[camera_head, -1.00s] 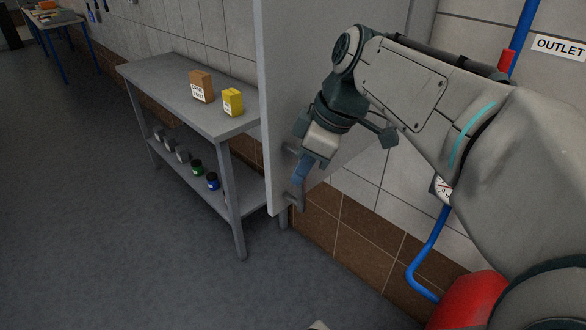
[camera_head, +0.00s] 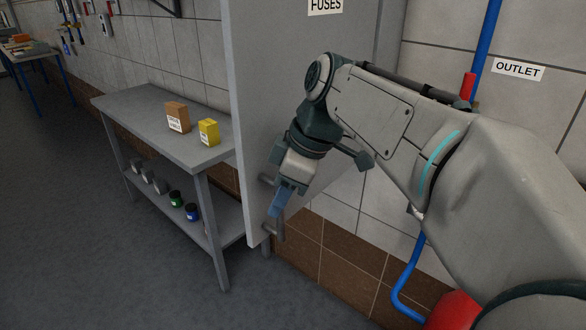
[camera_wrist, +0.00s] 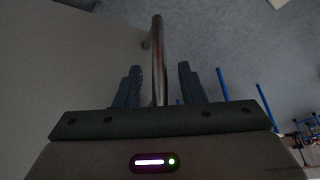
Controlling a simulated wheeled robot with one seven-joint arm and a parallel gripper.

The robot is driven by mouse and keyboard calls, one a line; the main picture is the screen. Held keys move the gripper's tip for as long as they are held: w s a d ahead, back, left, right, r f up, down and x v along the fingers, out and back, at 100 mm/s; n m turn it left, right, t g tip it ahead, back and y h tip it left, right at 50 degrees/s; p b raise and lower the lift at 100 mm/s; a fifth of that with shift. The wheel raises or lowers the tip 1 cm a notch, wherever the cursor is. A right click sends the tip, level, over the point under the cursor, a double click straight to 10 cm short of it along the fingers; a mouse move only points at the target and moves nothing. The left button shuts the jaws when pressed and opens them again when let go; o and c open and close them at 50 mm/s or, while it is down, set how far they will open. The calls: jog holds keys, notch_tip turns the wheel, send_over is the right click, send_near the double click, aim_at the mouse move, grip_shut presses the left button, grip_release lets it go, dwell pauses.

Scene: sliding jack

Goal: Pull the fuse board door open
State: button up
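The grey fuse board door (camera_head: 262,60), with a FUSES label at its top, stands swung out from the wall at a wide angle. Its bar handle (camera_head: 272,232) is near the lower free edge and partly hidden by my gripper (camera_head: 279,204). In the wrist view, the metal handle bar (camera_wrist: 158,45) runs between the two fingers of my gripper (camera_wrist: 159,66). The fingers are apart, with a visible gap on both sides of the bar. The inside of the fuse board is not in view.
A grey shelf table (camera_head: 150,112) stands just left of the door's free edge, carrying a brown box (camera_head: 177,117) and a yellow box (camera_head: 208,132). A blue pipe (camera_head: 412,270) and a red object (camera_head: 455,312) are at right. The floor (camera_head: 70,230) at left is clear.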

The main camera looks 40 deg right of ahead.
jog(key=p+v, duration=0.1)
jog(key=v, duration=1.2)
